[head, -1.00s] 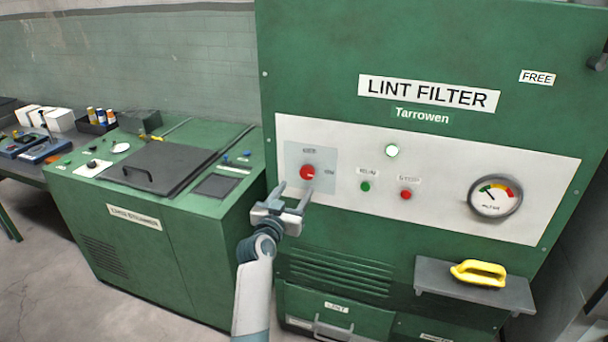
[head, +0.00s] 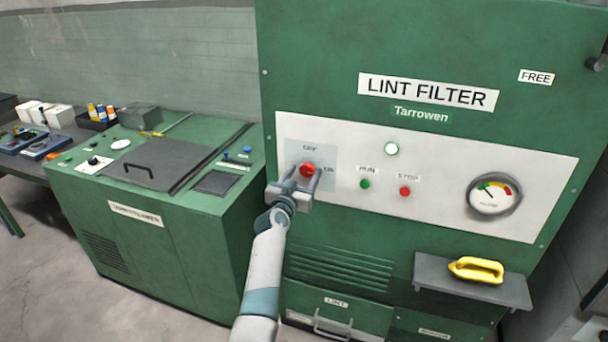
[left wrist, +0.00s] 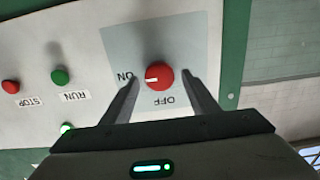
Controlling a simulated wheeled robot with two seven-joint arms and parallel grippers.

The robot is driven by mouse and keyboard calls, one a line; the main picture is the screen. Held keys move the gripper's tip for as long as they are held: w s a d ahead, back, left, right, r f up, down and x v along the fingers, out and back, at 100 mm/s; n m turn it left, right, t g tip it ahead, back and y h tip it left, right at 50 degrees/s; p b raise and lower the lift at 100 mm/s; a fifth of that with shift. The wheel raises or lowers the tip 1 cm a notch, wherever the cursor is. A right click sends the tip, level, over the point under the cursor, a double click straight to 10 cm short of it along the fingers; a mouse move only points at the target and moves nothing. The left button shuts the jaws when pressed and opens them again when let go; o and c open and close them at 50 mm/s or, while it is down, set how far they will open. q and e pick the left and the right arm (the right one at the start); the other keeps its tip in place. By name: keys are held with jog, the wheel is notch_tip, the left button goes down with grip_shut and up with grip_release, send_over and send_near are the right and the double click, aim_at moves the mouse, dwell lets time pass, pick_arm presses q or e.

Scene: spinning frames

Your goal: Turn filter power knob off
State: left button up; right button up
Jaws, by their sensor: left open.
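The red filter power knob (head: 307,170) sits on a grey square plate at the left of the lint filter's white panel (head: 440,212). In the left wrist view, which shows the panel upside down, the knob (left wrist: 159,76) has a white mark pointing at the ON label (left wrist: 125,76); the OFF label (left wrist: 165,101) is a quarter turn away. My left gripper (head: 306,182) is open, with one finger on each side of the knob. In the left wrist view, gaps show between the knob and both fingers. My right gripper is not in view.
A green RUN button (head: 365,184) and a red STOP button (head: 405,191) are right of the knob. A gauge (head: 494,194) is farther right.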

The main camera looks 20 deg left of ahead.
pick_arm(q)
jog(key=c, duration=1)
jog(key=shift+n, duration=0.4)
jog(key=n, duration=0.4)
jog(key=shift+a, duration=0.1)
jog(key=n+p, duration=0.1)
jog(key=n, duration=0.3)
jog(key=shift+f+n, duration=0.1)
jog(key=shift+n, duration=0.3)
jog(key=n, duration=0.4)
jog(key=shift+a+f+n+p, duration=0.1)
jog(key=shift+n+p, duration=0.2)
jog(key=shift+f+n, duration=0.1)
jog(key=shift+n, duration=1.8)
jog(key=shift+p, duration=0.3)
